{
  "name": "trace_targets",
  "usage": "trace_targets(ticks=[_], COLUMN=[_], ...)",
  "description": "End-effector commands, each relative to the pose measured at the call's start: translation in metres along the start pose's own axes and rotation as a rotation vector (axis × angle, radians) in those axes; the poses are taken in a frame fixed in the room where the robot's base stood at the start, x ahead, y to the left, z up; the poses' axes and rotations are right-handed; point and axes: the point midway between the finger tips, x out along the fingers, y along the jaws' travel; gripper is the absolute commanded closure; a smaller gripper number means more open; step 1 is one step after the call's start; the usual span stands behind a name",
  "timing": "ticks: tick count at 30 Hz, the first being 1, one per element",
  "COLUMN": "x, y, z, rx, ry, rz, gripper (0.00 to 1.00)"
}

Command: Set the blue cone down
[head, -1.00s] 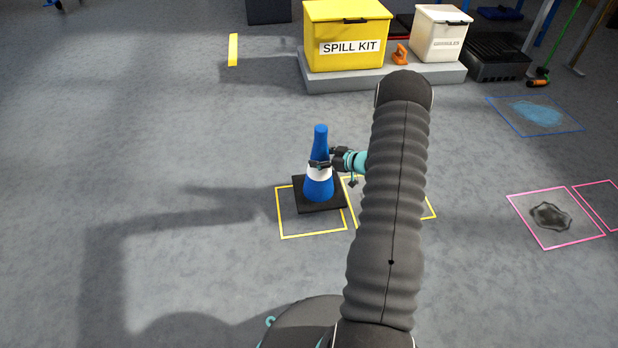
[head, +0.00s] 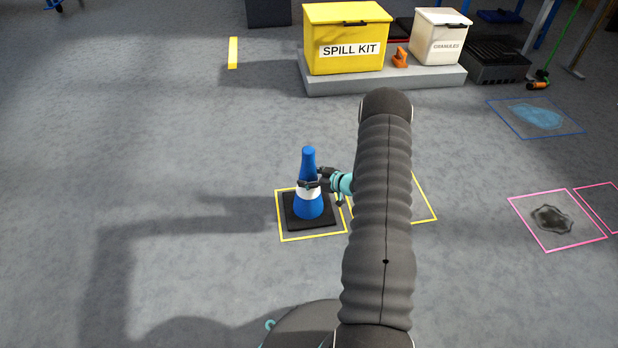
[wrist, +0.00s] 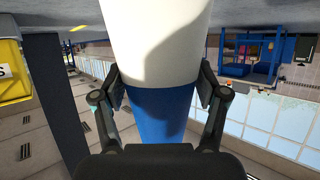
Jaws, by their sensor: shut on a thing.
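The blue cone (head: 308,206) has a white band and a square black base (head: 325,224). It stands upright in the head view, its base over the left yellow-outlined square (head: 312,237). I cannot tell for certain whether the base touches the floor. My gripper (head: 309,184) is shut on the cone around its white band, reaching in from the right. In the wrist view the cone's white band (wrist: 155,40) and blue part (wrist: 160,110) fill the middle, with a finger on each side.
A second yellow outline (head: 425,200) lies to the right, partly behind my arm. Pink squares, one with a dark stain (head: 552,219), lie further right. A yellow spill kit box (head: 345,30) and a white granules box (head: 440,40) stand on a grey platform (head: 330,85) behind. Floor to the left is clear.

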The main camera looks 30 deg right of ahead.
Motion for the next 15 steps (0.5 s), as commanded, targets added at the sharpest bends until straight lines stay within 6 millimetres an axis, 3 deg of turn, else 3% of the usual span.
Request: trace_targets(ticks=[5, 6, 8, 15], x=[0.0015, 0.001, 0.0009, 0.0009], y=[0.0002, -0.0001, -0.0001, -0.0001], z=[0.0034, 0.0028, 0.0027, 0.0027], rx=[0.0, 0.001, 0.001, 0.001], ry=[0.001, 0.0, 0.0, 0.0], rz=[0.0, 0.0, 0.0, 0.0], gripper=[0.97, 0.17, 0.03, 0.03])
